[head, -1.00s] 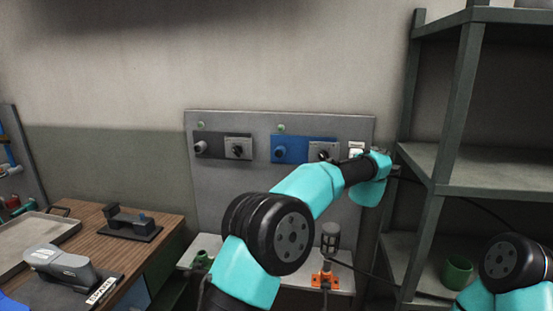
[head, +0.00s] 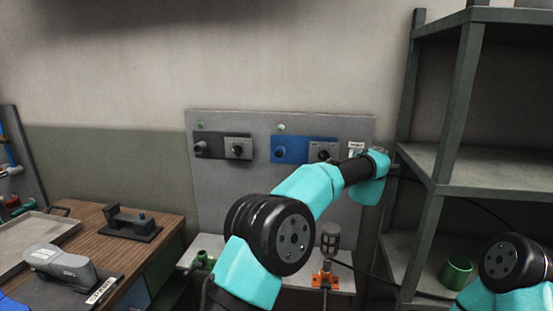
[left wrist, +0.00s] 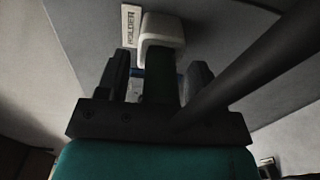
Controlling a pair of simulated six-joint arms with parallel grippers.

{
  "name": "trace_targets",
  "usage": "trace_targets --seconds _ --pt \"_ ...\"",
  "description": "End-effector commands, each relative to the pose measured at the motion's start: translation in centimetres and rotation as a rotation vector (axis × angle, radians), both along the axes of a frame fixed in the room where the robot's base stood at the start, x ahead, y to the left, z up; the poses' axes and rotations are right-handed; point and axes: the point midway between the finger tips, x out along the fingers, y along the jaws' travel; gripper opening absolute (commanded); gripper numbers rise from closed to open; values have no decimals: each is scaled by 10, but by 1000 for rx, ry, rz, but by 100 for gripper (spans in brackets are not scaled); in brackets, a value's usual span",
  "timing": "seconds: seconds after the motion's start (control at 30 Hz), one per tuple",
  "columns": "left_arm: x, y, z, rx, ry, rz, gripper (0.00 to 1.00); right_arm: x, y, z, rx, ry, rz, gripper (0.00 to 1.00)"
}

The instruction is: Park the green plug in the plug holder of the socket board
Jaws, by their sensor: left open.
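In the left wrist view, the pale holder (left wrist: 163,30) sticks out from the board beside a label reading HOLDER. A dark green body, apparently the green plug (left wrist: 160,85), stands between my left gripper's (left wrist: 158,72) fingers with its upper end at the holder. The fingers are open, one on each side of it. How deeply it sits in the holder cannot be told. A thick black cable crosses at the right. In the head view, my left gripper (head: 378,152) is at the right edge of the socket board (head: 230,190), hiding the plug. My right gripper is out of frame.
The board carries a black socket unit (head: 222,146) and a blue one (head: 290,150). An orange connector (head: 325,279) and a green-and-black part (head: 201,260) lie on the ledge below. A shelf rack (head: 436,165) with a green cup (head: 457,271) stands close right.

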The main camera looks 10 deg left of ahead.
Motion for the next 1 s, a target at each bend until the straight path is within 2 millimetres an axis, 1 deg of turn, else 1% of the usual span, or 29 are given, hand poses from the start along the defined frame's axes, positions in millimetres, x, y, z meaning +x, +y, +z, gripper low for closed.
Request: trace_targets --seconds 0.17,0.37,0.67,1.0 --pt "-4 -1 0 0 0 -1 61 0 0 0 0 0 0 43" --pt "-20 0 1 2 1 -1 61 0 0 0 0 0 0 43" --pt "-59 0 0 2 1 -2 61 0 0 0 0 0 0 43" --pt "-112 -1 1 2 0 -3 61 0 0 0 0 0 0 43"
